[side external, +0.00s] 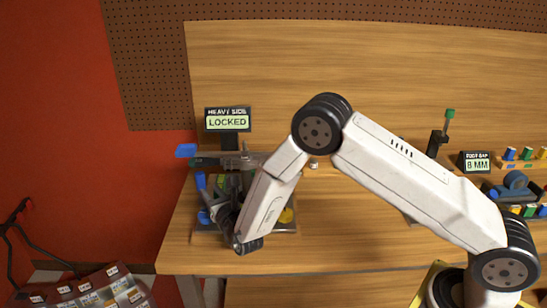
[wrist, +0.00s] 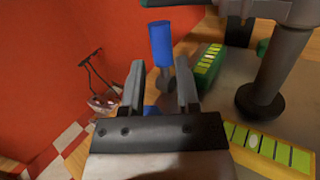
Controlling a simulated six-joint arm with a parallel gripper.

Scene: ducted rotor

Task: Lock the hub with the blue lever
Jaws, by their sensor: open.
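The blue lever (wrist: 160,43) shows as an upright blue cylinder on a grey stem in the wrist view. It stands beyond my gripper (wrist: 159,78), in line with the gap between the fingers. The fingers are open with nothing gripped. In the side view a blue upright piece (side external: 200,181), likely the lever's handle, is at the left of the fixture, and my gripper (side external: 222,208) is low beside it. A display (side external: 228,121) behind the fixture reads "HEAVY SIDE LOCKED". My arm hides much of the fixture, and I cannot make out the hub.
A grey post (wrist: 262,80) with a round dark foot stands right of the fingers in the wrist view. The bench top (side external: 350,215) is clear in the middle.

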